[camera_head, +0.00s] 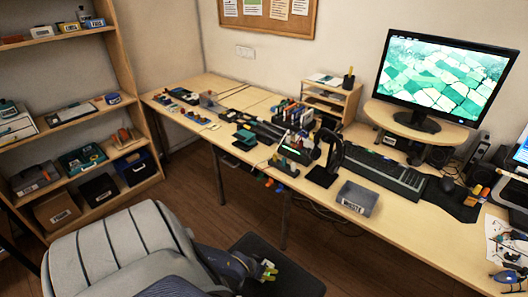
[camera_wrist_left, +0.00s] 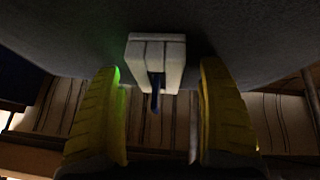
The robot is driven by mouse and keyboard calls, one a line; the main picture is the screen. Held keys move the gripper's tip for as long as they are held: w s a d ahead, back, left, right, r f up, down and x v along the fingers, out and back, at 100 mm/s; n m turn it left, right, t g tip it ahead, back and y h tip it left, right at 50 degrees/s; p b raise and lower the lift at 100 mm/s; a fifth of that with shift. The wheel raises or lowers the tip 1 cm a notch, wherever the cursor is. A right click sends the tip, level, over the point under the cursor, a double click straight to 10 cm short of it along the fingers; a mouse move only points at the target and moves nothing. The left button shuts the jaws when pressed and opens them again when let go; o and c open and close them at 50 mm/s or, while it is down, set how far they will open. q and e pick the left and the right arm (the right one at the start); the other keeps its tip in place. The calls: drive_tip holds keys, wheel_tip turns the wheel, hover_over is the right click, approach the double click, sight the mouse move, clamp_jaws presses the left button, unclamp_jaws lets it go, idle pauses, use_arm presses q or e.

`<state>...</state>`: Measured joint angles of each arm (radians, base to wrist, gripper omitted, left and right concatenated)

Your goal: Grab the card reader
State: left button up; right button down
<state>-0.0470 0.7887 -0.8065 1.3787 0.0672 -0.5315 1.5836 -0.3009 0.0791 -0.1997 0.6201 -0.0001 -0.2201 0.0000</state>
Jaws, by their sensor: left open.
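I cannot pick out the card reader for certain among the small devices on the desk in the head view. My left gripper (camera_head: 267,269), with yellow-green fingers, is low in front of the desk, well apart from the devices on top. In the left wrist view the left gripper (camera_wrist_left: 161,75) is open, its yellow ribbed fingers wide apart. A white slotted block (camera_wrist_left: 157,62) shows between and beyond the fingertips, against a dark grey surface. I cannot tell what it is or whether the fingers touch it. My right gripper is not in view.
The wooden desk (camera_head: 420,240) carries a monitor (camera_head: 440,75), a keyboard (camera_head: 385,175), a headphone stand (camera_head: 325,170) and a grey bin (camera_head: 357,198) near its front edge. A grey padded chair (camera_head: 110,250) stands at lower left. Shelves (camera_head: 75,120) with boxes line the left wall.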

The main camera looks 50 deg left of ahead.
use_arm(q)
drive_tip(key=shift+w+f, duration=0.1)
drive_tip(key=shift+f, duration=0.05)
drive_tip(key=c, duration=1.4)
